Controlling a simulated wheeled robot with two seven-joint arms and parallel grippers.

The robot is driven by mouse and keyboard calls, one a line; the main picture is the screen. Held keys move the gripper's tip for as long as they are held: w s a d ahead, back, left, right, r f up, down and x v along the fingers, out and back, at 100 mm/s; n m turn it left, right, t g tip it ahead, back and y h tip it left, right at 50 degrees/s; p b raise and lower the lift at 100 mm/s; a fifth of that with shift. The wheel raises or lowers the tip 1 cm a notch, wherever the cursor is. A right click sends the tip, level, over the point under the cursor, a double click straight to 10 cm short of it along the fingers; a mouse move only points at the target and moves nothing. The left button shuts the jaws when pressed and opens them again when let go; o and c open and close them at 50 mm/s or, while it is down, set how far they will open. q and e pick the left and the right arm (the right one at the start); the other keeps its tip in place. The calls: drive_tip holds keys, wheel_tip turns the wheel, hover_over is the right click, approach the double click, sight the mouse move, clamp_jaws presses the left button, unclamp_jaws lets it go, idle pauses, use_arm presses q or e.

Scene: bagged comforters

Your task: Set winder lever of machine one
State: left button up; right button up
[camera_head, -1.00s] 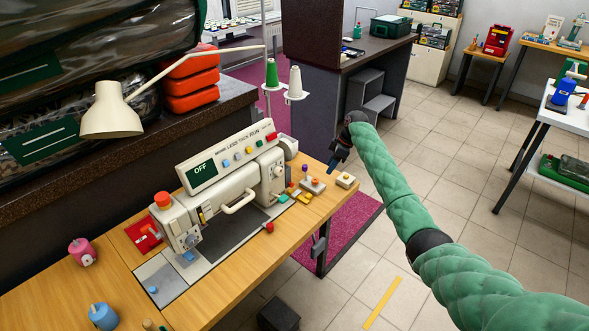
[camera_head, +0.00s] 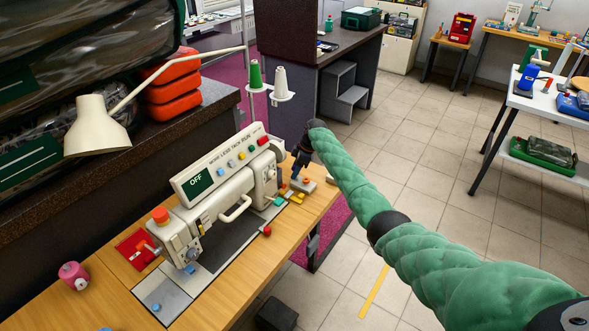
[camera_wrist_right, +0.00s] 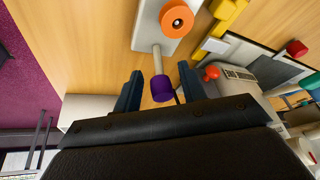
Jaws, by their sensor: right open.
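The cream sewing machine (camera_head: 207,213) stands on the wooden table, its panel (camera_head: 215,170) reading OFF. At its right end is a small winder unit with an orange round part (camera_head: 306,181). In the right wrist view the unit is a white block (camera_wrist_right: 150,22) with an orange disc (camera_wrist_right: 177,19) and a short lever ending in a purple knob (camera_wrist_right: 162,88). My right gripper (camera_head: 296,179) is open over the unit, its blue fingers on either side of the purple knob. I cannot tell whether they touch it. The head view hides the knob behind the gripper. My left gripper is not in view.
A thread stand with a green spool (camera_head: 255,74) and a white spool (camera_head: 280,82) rises behind the machine. A lamp (camera_head: 96,127) hangs at the left.

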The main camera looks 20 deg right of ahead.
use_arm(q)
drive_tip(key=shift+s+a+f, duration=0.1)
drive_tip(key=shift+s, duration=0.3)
use_arm(e)
drive_tip(key=shift+f, duration=0.4)
drive_tip(key=shift+a, duration=0.1)
clamp_jaws()
drive_tip(key=shift+s+f+b, duration=0.2)
drive_tip(key=shift+b, duration=0.1)
drive_tip(key=t+y+b, duration=0.2)
drive_tip(key=b, duration=0.1)
drive_tip(key=shift+s+d+n+t, duration=0.3)
drive_tip(key=shift+s+d, duration=0.05)
drive_tip(key=shift+d, duration=0.05)
drive_tip(key=b, duration=0.1)
drive_tip(key=t+y+b, duration=0.1)
drive_tip(key=b, duration=0.1)
drive_tip(key=shift+s+d+r, duration=0.1)
drive_tip(key=shift+s+d, duration=0.15)
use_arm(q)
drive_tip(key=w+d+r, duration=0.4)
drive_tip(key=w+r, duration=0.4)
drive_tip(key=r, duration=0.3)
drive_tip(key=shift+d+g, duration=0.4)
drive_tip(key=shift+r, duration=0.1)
